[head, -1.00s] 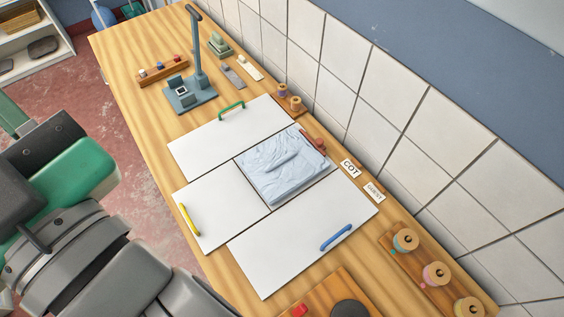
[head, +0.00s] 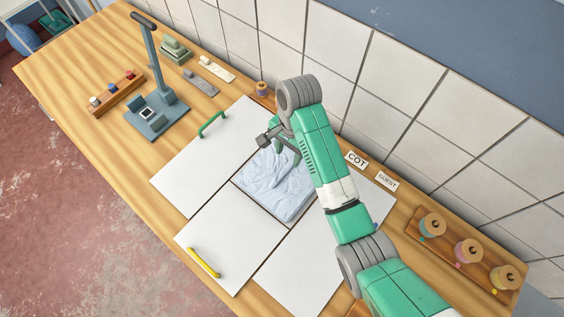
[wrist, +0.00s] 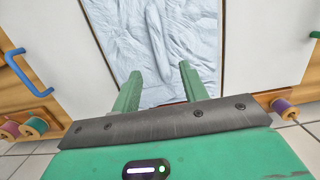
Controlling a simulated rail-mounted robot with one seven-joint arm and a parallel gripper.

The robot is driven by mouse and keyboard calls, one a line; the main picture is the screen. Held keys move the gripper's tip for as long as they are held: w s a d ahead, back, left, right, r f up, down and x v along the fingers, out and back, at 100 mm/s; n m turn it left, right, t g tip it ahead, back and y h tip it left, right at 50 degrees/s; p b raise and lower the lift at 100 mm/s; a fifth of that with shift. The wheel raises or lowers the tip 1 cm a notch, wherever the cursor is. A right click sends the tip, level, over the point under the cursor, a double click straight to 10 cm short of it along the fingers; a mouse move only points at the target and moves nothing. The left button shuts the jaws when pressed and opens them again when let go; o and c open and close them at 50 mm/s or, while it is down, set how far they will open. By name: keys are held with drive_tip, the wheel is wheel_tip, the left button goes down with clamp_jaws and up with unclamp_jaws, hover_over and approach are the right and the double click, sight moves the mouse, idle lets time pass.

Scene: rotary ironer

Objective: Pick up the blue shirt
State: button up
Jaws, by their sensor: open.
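The blue shirt is a pale blue, wrinkled cloth (head: 277,188) lying flat in a square recess between white panels, with part of it hidden by my arm in the head view. It also fills the upper middle of the wrist view (wrist: 165,40), where a raised fold runs along its centre. My gripper (head: 283,150) is over the far end of the cloth. In the wrist view its two green fingers (wrist: 160,84) are spread apart with nothing held between them, pointing at the cloth's near edge. I cannot tell how high they are above it.
White panels with a green handle (head: 212,124) and a yellow handle (head: 204,263) surround the cloth. A blue handle (wrist: 28,72) shows in the wrist view. A tiled wall (head: 420,120) rises behind, with COT and GUEST labels and a spool rack (head: 465,250).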

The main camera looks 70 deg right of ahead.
sight(286, 168)
wheel_tip(286, 168, down, 2)
drive_tip(key=shift+a+f+b, duration=0.1)
drive_tip(key=shift+a+b, duration=0.05)
drive_tip(key=shift+b, duration=0.15)
wheel_tip(286, 168, down, 5)
drive_tip(key=shift+a+r+p, duration=0.1)
drive_tip(key=shift+p, duration=0.4)
drive_tip(key=shift+w, duration=0.1)
clamp_jaws()
